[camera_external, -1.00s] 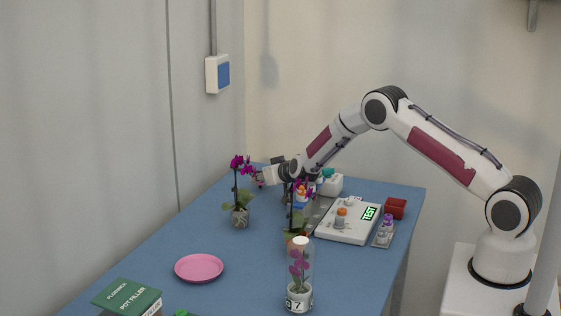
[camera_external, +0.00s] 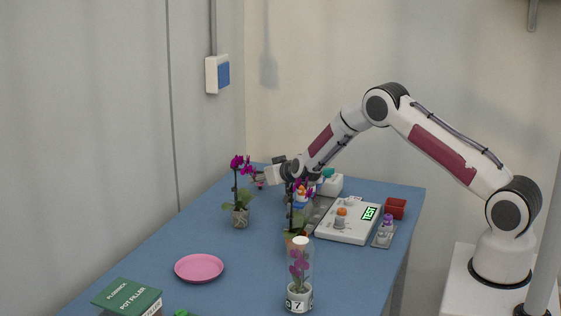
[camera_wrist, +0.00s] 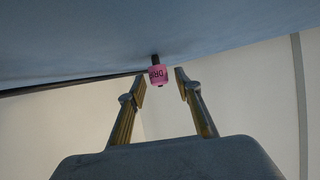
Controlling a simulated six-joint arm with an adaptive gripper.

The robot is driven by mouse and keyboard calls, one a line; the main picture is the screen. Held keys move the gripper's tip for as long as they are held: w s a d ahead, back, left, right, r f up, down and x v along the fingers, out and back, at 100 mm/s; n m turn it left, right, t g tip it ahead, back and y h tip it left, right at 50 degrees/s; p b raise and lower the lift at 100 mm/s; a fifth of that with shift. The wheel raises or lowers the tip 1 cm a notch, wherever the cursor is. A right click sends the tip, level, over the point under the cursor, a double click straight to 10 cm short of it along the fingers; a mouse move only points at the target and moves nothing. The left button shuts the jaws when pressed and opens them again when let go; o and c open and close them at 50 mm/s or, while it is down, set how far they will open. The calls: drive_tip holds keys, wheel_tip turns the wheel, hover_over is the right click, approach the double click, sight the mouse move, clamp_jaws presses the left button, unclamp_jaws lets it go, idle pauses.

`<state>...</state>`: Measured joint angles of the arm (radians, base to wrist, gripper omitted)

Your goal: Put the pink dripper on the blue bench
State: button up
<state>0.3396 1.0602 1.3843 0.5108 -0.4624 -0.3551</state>
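The pink dripper (camera_wrist: 157,76) shows in the wrist view as a small pink body with dark letters and a dark stem. It lies near the fingertips, in line with the gap between them. My gripper (camera_wrist: 161,82) is open, with a clear gap on the dripper's right side; no firm hold shows. In the external view my gripper (camera_external: 263,178) is over the far end of the blue bench (camera_external: 160,245), beside a purple orchid. A small pink patch there may be the dripper, but flowers make this unclear. The bench surface fills the top of the wrist view.
The purple orchid (camera_external: 240,212) stands left of my gripper. Another orchid (camera_external: 294,226) and a clear-covered orchid (camera_external: 299,283) stand nearer. A white device (camera_external: 340,233) and a red box (camera_external: 395,208) are right. A pink saucer (camera_external: 199,268) lies front left, with bare bench behind it.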

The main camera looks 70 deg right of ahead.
drive_tip(key=shift+v, duration=1.1)
wheel_tip(320, 180, up, 7)
drive_tip(key=shift+w+d, duration=0.1)
